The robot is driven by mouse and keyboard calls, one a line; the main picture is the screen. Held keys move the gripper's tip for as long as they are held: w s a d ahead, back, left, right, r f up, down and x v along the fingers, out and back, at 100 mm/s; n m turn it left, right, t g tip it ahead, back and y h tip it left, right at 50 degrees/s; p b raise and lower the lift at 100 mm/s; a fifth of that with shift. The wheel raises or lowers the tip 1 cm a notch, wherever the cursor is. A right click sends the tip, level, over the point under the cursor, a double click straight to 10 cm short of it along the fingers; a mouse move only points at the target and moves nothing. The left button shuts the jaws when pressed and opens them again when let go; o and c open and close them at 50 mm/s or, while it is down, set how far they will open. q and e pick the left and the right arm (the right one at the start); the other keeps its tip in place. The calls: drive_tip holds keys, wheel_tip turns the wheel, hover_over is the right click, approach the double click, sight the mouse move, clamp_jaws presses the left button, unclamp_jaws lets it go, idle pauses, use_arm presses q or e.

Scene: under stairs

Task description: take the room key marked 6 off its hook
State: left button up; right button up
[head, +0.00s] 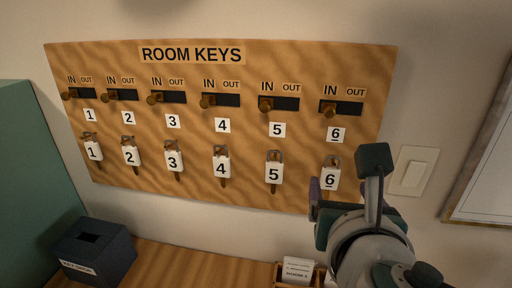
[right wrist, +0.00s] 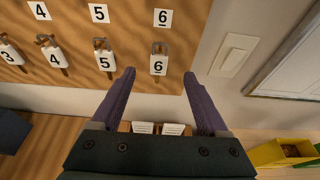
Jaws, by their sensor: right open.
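The room key marked 6 (head: 331,177) hangs from its hook at the right end of the wooden key board (head: 225,185), with its white tag facing out. It also shows in the right wrist view (right wrist: 159,64), hanging under the number 6 label. My right gripper (right wrist: 160,76) is open and empty. In the right wrist view its purple fingers stand apart, one on each side of key 6 in the picture. I see no contact with the key. In the head view the gripper is just below and right of the key. My left gripper is not in view.
Key 5 (head: 274,173) hangs close on the left; keys 1 to 4 hang farther left. The number 6 slider knob (head: 329,112) sits at IN. A light switch (head: 412,171) is right of the board. A card holder (head: 298,272) and dark box (head: 94,250) stand below.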

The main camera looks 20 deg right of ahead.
sight(332, 168)
drive_tip(key=x, duration=0.9)
drive_tip(key=shift+w+f, duration=0.15)
clamp_jaws()
idle(0.9)
idle(1.1)
